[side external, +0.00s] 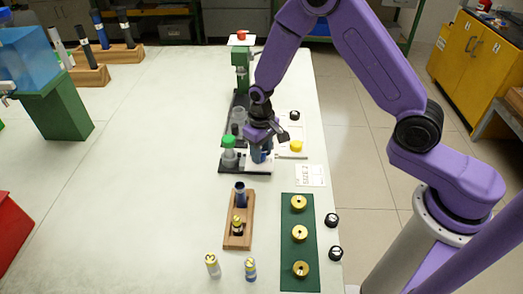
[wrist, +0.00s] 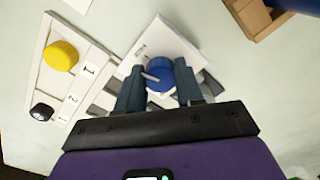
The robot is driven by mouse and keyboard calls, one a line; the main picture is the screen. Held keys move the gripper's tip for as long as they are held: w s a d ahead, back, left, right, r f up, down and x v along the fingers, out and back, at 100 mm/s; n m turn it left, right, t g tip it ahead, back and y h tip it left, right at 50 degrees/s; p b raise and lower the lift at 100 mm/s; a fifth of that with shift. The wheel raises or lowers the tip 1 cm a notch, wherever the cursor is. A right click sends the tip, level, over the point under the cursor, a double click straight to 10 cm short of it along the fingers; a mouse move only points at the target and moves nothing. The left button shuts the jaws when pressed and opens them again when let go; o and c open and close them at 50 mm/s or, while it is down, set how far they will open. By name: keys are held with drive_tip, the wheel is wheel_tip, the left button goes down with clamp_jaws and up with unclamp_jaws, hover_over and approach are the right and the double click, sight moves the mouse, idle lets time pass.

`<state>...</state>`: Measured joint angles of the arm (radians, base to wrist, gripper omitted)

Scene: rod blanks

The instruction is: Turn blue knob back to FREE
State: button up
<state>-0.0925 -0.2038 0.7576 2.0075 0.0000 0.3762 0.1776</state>
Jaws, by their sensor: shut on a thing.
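The blue knob (wrist: 159,79) shows in the wrist view between the two fingers of my gripper (wrist: 160,85). It has a pale pointer line and sits on a white plate (wrist: 165,40) with small lettering that I cannot read. In the side view my gripper (side external: 262,150) points down at the fixture, shut on the blue knob, which is mostly hidden there by the fingers. Which mark the pointer line meets is not clear.
A green-capped part (side external: 229,142) stands just left of my gripper. A yellow knob (side external: 296,146) sits on a white panel to the right. A wooden rack (side external: 238,232) and a green mat (side external: 300,250) with yellow rings lie nearer the camera.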

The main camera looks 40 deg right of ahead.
drive_tip(key=shift+m, duration=1.3)
drive_tip(key=o, duration=1)
drive_tip(key=shift+o, duration=0.2)
wheel_tip(320, 180, up, 18)
drive_tip(key=shift+f, duration=0.25)
drive_tip(key=shift+s+a, duration=0.1)
drive_tip(key=shift+s, duration=0.05)
